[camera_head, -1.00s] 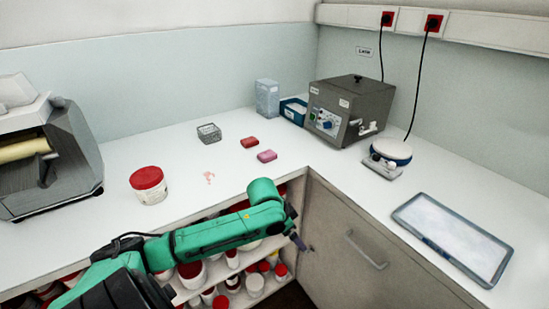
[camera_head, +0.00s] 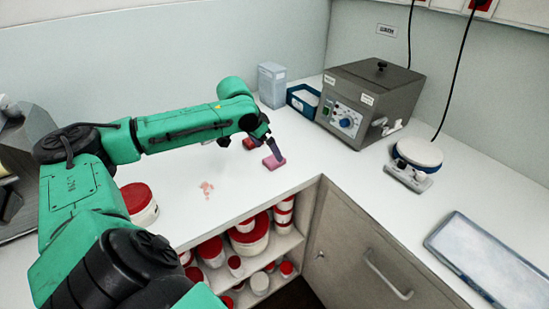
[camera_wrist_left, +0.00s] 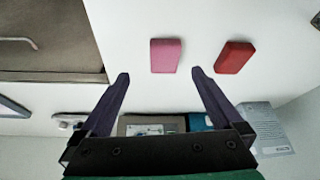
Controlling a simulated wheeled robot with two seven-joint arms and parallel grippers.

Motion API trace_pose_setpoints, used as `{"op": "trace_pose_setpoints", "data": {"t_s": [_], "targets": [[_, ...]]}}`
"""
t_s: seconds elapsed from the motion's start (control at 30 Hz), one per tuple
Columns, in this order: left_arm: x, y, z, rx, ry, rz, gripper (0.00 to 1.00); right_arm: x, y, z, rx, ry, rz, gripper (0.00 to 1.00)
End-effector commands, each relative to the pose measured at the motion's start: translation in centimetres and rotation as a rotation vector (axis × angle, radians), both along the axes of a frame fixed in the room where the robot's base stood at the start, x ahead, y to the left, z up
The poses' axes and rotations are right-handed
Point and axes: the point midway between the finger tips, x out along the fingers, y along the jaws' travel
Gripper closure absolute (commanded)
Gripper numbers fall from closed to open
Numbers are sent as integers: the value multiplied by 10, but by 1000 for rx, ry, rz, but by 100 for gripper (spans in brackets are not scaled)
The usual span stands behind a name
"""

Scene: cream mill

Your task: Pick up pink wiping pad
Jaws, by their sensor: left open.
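The pink wiping pad (camera_head: 274,162) lies flat on the white counter, near the corner above the cabinet. It also shows in the left wrist view (camera_wrist_left: 165,56), ahead of and between the two fingertips, with counter visible around it. My left gripper (camera_head: 270,146) is open just above the pad in the head view; its dark fingers (camera_wrist_left: 160,78) stand apart with nothing between them. A red pad (camera_wrist_left: 234,57) lies beside the pink one, and in the head view it (camera_head: 249,144) is partly hidden by my arm. My right gripper is not in view.
A grey machine (camera_head: 368,98), a blue tray (camera_head: 302,101) and a pale box (camera_head: 272,85) stand behind. A pinkish spill (camera_head: 206,188) and a red-lidded jar (camera_head: 139,202) are to the left. A white-topped scale (camera_head: 418,155) and framed tray (camera_head: 488,259) are on the right.

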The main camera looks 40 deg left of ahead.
Motion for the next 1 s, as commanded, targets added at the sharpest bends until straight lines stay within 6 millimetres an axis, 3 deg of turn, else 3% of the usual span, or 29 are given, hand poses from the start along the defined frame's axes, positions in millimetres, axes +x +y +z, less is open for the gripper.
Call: {"op": "trace_pose_setpoints", "data": {"t_s": [0.13,0.33,0.57,0.6,0.63,0.8,0.83,1.0], "targets": [[8,-2,-15,-3,0,0,0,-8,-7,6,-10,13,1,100],[25,-2,-48,-2,0,0,0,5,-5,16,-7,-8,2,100],[28,-1,-55,3,-1,-2,0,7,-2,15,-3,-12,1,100],[28,-1,-55,3,-1,-1,4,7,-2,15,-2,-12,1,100],[28,-1,-55,3,0,-1,15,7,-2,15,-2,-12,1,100],[27,-1,-55,3,0,-1,80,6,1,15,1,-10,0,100],[27,-1,-55,3,0,-1,87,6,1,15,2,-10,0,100],[27,-1,-55,3,0,-1,88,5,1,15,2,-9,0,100]]}}
